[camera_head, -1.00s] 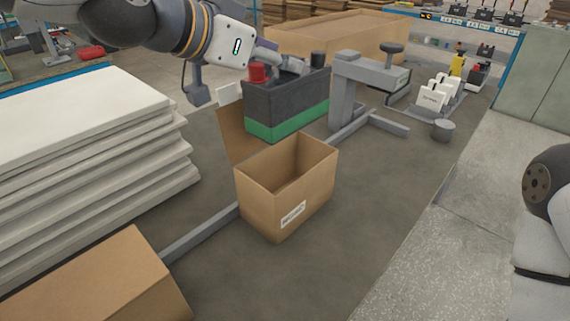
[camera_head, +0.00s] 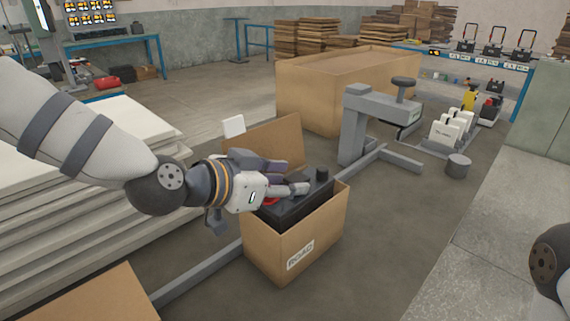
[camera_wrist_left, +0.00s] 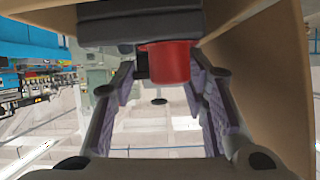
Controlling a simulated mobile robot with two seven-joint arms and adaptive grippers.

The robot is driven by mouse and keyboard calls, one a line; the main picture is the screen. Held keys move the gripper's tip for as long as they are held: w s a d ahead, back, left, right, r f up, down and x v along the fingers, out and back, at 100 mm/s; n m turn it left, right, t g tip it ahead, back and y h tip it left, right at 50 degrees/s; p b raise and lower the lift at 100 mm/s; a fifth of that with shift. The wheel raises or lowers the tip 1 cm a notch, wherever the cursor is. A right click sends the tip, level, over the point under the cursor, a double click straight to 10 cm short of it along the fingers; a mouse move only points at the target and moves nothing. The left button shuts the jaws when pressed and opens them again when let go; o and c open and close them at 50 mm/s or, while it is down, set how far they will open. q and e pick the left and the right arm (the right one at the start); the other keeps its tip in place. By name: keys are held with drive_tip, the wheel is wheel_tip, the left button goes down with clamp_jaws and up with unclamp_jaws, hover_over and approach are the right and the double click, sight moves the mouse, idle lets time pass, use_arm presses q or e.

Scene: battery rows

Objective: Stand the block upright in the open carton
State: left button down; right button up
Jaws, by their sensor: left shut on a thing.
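The block is a dark battery (camera_head: 296,208) with a red terminal cap and a dark knob on its top. It sits upright inside the open carton (camera_head: 296,253), with its top near the rim; its lower part and green base are hidden by the walls. My left gripper (camera_head: 288,180) reaches in from the left over the carton and is shut on the battery at its top. In the left wrist view the red terminal (camera_wrist_left: 168,62) shows between the two fingers, below the dark battery body (camera_wrist_left: 135,25). Whether the base touches the carton floor is hidden. My right gripper is out of view.
The carton's raised flap (camera_head: 268,140) stands behind the gripper. A grey press-like stand (camera_head: 355,125) is behind and to the right, with a large cardboard box (camera_head: 340,90) beyond. White stacked sheets (camera_head: 120,250) lie to the left. The floor right of the carton is clear.

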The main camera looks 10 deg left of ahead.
use_arm(q)
drive_tip(key=shift+w+f, duration=0.1)
drive_tip(key=shift+f, duration=1.15)
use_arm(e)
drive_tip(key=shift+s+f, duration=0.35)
use_arm(q)
drive_tip(key=shift+f, duration=0.2)
drive_tip(key=c, duration=1.2)
unclamp_jaws()
drive_tip(key=shift+f, duration=0.15)
drive_tip(key=shift+r, duration=0.2)
drive_tip(key=s+a+r, duration=0.1)
drive_tip(key=s+r+p, duration=0.1)
drive_tip(key=s, duration=0.1)
drive_tip(key=s+a+r, duration=0.1)
drive_tip(key=r, duration=0.1)
drive_tip(key=shift+s+a+r, duration=0.1)
drive_tip(key=shift+s+a, duration=0.05)
drive_tip(key=shift+a, duration=0.2)
drive_tip(key=v, duration=0.3)
drive_tip(key=f+p+v, duration=0.1)
drive_tip(key=v, duration=0.2)
drive_tip(key=shift+s+a, duration=0.2)
drive_tip(key=shift+s, duration=0.05)
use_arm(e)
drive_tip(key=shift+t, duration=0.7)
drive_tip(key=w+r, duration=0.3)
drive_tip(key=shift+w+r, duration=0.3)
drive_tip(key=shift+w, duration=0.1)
